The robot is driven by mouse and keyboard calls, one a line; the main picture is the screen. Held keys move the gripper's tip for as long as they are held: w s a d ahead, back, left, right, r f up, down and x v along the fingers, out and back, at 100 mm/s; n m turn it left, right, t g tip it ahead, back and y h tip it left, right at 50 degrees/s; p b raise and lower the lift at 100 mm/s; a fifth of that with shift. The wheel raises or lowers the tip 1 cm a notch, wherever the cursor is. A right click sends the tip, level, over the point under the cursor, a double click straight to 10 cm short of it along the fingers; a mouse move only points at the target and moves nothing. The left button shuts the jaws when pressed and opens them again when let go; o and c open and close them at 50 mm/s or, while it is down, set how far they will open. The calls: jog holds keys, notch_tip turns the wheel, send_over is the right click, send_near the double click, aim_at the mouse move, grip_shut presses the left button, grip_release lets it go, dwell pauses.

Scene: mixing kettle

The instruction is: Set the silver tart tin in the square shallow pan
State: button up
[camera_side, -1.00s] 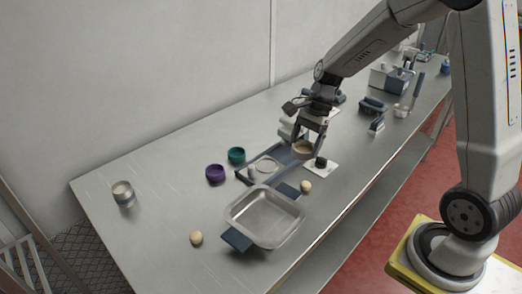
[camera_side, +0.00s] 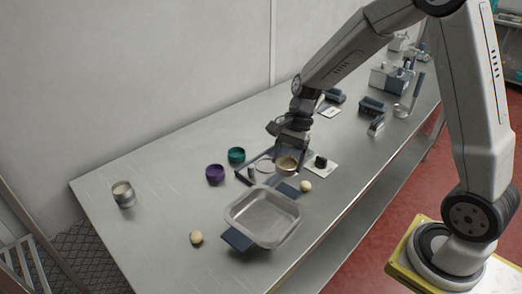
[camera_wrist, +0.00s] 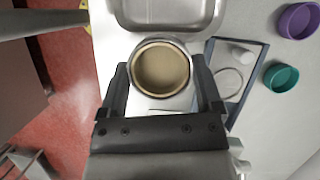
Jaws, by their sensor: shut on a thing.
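My gripper (camera_wrist: 162,88) is shut on a round tin (camera_wrist: 160,68), which I take for the silver tart tin. It has a silvery outer wall, and its inside and inner rim look tan. In the side view my gripper (camera_side: 288,157) holds the tin (camera_side: 287,164) upright above the table, behind and right of the square shallow pan. The silver pan (camera_side: 263,217) has rounded corners and dark blue handles, and its inside looks empty. In the wrist view the pan (camera_wrist: 165,22) lies just beyond the tin at the top edge, partly cut off.
A dark blue tray (camera_wrist: 238,50) with a pale ring and a small white piece lies beside the held tin. Purple (camera_side: 215,173) and teal (camera_side: 236,155) bowls, two tan balls and a silver cup (camera_side: 123,194) stand around. A white plate with a black knob (camera_side: 320,162) is to the right.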

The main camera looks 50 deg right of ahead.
aim_at(263, 225)
jog(key=a+f+n+g, duration=0.1)
jog(key=a+f+n, duration=0.2)
jog(key=a, duration=0.5)
jog(key=shift+s+a+f+n+h, duration=0.3)
jog(key=shift+a+f+n, duration=0.1)
jog(key=shift+f, duration=0.35)
jog(key=shift+f, duration=0.1)
jog(key=shift+f, duration=2.8)
jog(key=shift+f, duration=0.75)
jog(key=o, duration=1)
jog(key=shift+r, duration=0.15)
notch_tip(263, 225, up, 7)
